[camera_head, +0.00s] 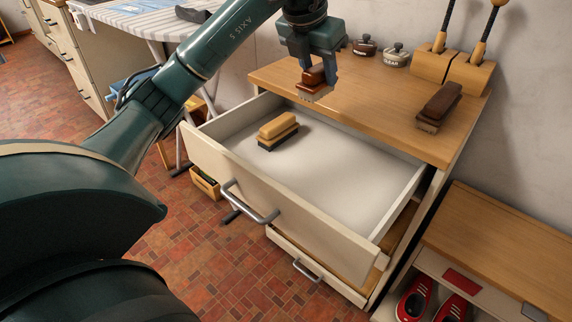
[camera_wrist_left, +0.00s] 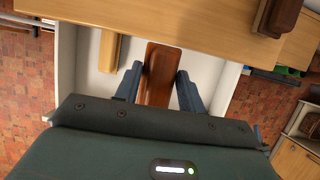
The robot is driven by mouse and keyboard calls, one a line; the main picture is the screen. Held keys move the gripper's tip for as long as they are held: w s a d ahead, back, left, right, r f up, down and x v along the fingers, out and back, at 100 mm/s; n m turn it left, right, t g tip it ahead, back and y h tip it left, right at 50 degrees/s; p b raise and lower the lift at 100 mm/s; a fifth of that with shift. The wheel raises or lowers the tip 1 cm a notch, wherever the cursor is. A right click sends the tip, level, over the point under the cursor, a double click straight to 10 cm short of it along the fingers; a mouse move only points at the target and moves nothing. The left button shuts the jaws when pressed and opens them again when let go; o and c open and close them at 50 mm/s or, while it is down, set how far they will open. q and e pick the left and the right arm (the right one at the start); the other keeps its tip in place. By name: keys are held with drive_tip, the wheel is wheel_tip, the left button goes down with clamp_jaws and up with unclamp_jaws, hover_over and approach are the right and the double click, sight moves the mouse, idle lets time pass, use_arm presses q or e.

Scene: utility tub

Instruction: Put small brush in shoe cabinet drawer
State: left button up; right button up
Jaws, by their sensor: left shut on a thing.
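My left gripper (camera_head: 317,76) is shut on a small reddish-brown brush (camera_head: 313,78) with pale bristles facing down. It holds the brush in the air near the drawer's back edge and the cabinet top's front left. The brush shows between the two fingers in the left wrist view (camera_wrist_left: 160,72), with the pale drawer floor below. The shoe cabinet drawer (camera_head: 330,221) is pulled open. A light wooden brush with dark bristles (camera_head: 278,130) lies inside it, toward the left. My right gripper is not in view.
On the cabinet top (camera_head: 370,115) lie a dark brown brush (camera_head: 438,106) and two small polish tins (camera_head: 396,56), beside wooden blocks holding handles (camera_head: 453,67). A low bench (camera_head: 500,235) with red shoes stands at right. The drawer's middle and right are free.

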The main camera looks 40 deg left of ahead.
use_arm(q)
drive_tip(key=shift+s+f, duration=0.2)
drive_tip(key=shift+f, duration=0.2)
wheel_tip(320, 180, down, 13)
drive_tip(key=b, duration=0.4)
drive_tip(key=shift+r, duration=0.1)
drive_tip(key=shift+f+b, duration=0.65)
drive_tip(key=shift+f, duration=1.55)
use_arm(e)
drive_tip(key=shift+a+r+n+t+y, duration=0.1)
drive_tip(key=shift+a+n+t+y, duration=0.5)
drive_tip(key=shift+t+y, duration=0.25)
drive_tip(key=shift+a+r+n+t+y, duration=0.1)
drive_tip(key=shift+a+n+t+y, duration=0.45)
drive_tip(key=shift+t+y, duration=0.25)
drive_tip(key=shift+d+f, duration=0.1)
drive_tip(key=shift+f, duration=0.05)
use_arm(q)
drive_tip(key=o, duration=1)
drive_tip(key=shift+f, duration=0.15)
